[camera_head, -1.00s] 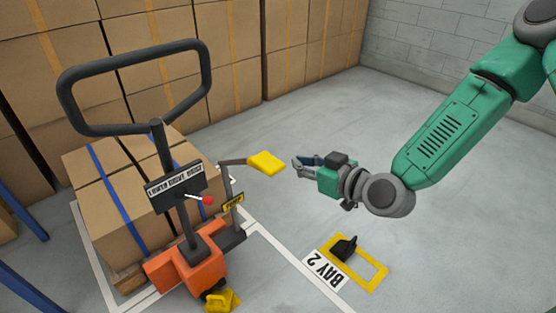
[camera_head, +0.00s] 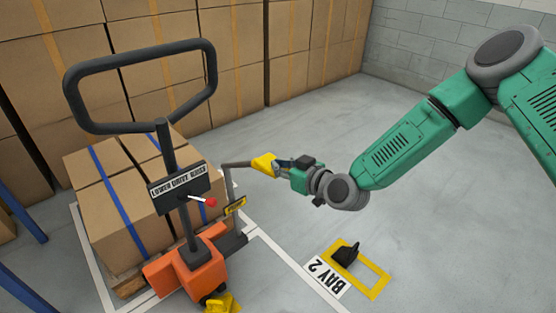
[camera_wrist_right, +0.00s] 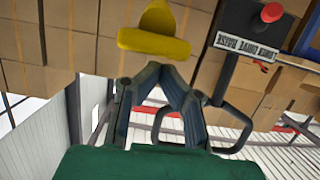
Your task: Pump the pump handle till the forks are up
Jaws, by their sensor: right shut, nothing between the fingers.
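The pump handle is a grey lever with a yellow grip (camera_head: 263,163), on the right side of the orange pallet truck (camera_head: 196,266). My right gripper (camera_head: 281,165) is shut and empty, its fingertips right by the grip's right end. In the right wrist view the yellow grip (camera_wrist_right: 154,42) lies just beyond the shut fingertips (camera_wrist_right: 163,72); I cannot tell if they touch. The forks are hidden under the loaded pallet (camera_head: 130,288), so their height cannot be told. My left gripper is not in view.
The black tiller loop (camera_head: 210,85) rises above a LOWER DRIVE RAISE plate (camera_head: 178,187) with a red-knobbed selector (camera_head: 211,202). Strapped boxes (camera_head: 115,205) sit on the pallet. A black object (camera_head: 345,254) lies at the yellow BAY 2 frame.

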